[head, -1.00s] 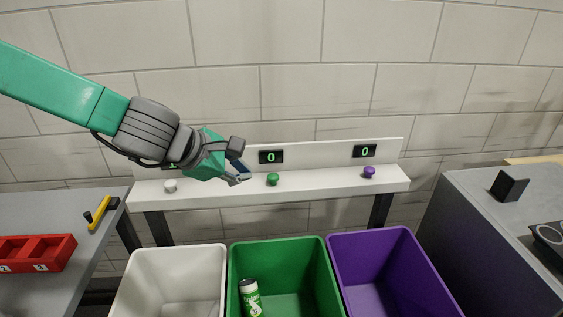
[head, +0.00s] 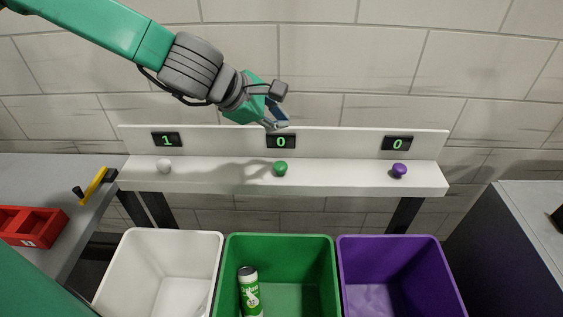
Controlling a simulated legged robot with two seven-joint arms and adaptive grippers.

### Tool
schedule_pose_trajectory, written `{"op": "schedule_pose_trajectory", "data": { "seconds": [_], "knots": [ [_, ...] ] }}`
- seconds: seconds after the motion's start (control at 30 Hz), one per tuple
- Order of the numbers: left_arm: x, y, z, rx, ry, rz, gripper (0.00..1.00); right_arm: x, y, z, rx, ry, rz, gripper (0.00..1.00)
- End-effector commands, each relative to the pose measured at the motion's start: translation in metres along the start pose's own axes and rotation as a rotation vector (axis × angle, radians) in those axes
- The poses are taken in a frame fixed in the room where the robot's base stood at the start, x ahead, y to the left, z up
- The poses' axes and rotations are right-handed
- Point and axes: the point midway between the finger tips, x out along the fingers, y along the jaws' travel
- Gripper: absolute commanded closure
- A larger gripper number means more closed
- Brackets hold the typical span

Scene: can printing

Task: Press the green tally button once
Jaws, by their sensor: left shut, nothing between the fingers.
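The green tally button (head: 280,168) is a small knob on the white shelf (head: 330,181). The display (head: 281,141) behind it reads 0. My left gripper (head: 277,126) is shut and empty, above the green button and in front of the top edge of the white back panel. It is apart from the button, with a clear gap below its fingertips. My right gripper is not in view.
A white button (head: 164,166) has a display reading 1; a purple button (head: 399,170) has one reading 0. Below stand a white bin (head: 222,246), a green bin (head: 300,237) holding a green-and-white can (head: 249,291), and a purple bin (head: 400,240). A red tray (head: 30,228) sits left.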

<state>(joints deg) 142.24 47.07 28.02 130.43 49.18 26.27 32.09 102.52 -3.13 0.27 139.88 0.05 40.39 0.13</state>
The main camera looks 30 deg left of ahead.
Motion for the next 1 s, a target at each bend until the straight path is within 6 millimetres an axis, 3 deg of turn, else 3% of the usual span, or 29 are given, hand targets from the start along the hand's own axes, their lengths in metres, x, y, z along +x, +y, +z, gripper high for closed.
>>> {"op": "schedule_pose_trajectory", "data": {
  "seconds": [0.27, 0.6, 1.0],
  "knots": [
    [0.015, -0.013, -0.013, 0.0, -0.002, 0.0, 1.0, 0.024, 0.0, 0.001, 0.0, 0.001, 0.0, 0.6],
    [0.05, -0.037, -0.037, -0.001, -0.001, -0.001, 1.0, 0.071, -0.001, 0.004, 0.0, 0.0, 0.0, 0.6],
    [0.059, -0.045, -0.044, 0.001, -0.001, 0.001, 1.0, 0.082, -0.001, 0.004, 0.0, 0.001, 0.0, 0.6]
  ]
}}
